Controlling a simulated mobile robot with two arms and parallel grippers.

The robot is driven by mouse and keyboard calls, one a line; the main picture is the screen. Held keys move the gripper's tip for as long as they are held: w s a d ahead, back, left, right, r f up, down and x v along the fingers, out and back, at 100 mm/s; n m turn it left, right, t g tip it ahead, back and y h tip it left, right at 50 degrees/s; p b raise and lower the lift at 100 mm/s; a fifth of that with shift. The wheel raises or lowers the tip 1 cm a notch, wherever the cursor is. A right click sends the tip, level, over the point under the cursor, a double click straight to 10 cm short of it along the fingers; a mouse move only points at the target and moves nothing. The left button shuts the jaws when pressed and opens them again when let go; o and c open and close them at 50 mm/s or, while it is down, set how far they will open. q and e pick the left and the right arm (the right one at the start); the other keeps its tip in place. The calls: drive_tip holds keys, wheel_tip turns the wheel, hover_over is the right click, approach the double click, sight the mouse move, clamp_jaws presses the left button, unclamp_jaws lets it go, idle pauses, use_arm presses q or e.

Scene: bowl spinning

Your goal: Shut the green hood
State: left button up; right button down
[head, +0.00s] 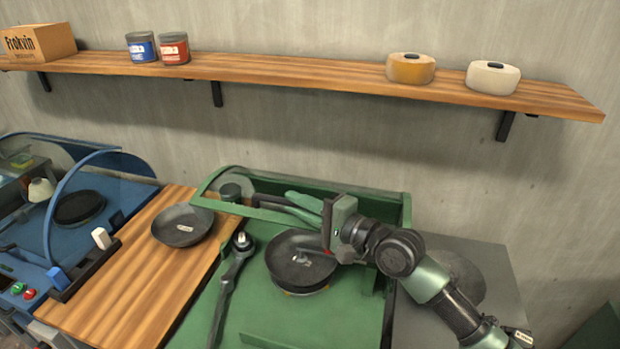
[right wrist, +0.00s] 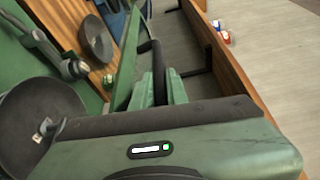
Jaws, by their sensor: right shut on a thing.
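The green hood (head: 232,182) has a curved clear front edged in green. It stands raised at the back of the green machine (head: 260,320). My right gripper (head: 305,207) is at the hood's front edge, shut on its dark handle bar. In the right wrist view the green fingers (right wrist: 160,88) close around the black handle (right wrist: 155,65). A dark bowl (head: 290,262) sits uncovered on the machine below the gripper; it also shows in the right wrist view (right wrist: 30,110). My left gripper is not in view.
A grey lever arm (head: 228,280) lies left of the bowl. Another dark pan (head: 183,226) rests on the wooden counter (head: 140,280). A blue machine (head: 85,235) stands at left. A wall shelf (head: 290,75) with cans and containers runs above.

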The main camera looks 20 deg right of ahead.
use_arm(q)
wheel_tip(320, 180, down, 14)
drive_tip(key=b, duration=1.3)
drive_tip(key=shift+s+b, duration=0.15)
drive_tip(key=shift+b, duration=0.2)
use_arm(e)
drive_tip(key=s+a+f+n+t+y, duration=0.1)
drive_tip(key=s+a+f+n+y, duration=0.2)
drive_tip(key=s+a+f+n, duration=0.7)
drive_tip(key=shift+s+a+f+t, duration=0.4)
drive_tip(key=shift+s+a+f, duration=0.75)
drive_tip(key=shift+s+f, duration=2.2)
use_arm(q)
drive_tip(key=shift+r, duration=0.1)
use_arm(e)
drive_tip(key=shift+w+f, duration=0.25)
drive_tip(key=shift+f, duration=0.05)
